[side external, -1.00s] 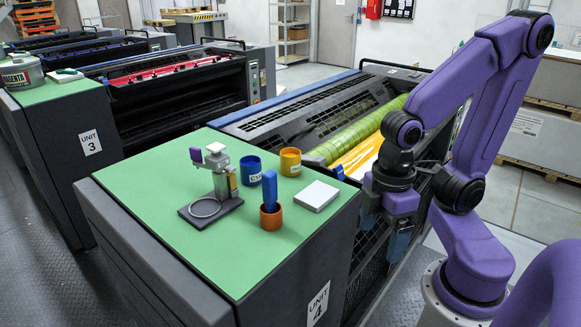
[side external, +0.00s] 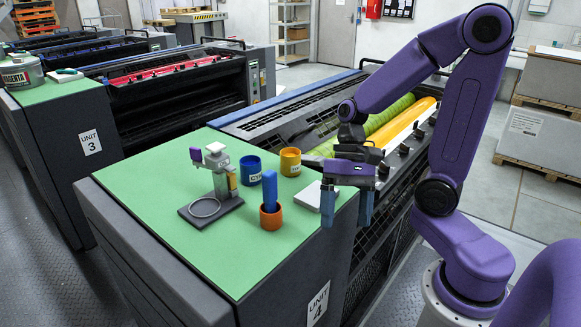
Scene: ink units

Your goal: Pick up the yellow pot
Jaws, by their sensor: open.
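The yellow pot (side external: 290,162) stands upright on the green top (side external: 150,187) of the unit 4 cabinet, just right of a blue pot (side external: 250,169). My gripper (side external: 347,217) is to the right of the yellow pot, at the cabinet's right edge. Its two blue fingers point down and are apart, with nothing between them. The left finger overlaps the white block in the picture.
A white block (side external: 312,196) lies between the yellow pot and my gripper. An orange cup (side external: 270,217) holding a blue upright piece (side external: 270,190) stands in front. A grey stand with a ring (side external: 212,185) is at left. Press rollers (side external: 400,126) lie behind.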

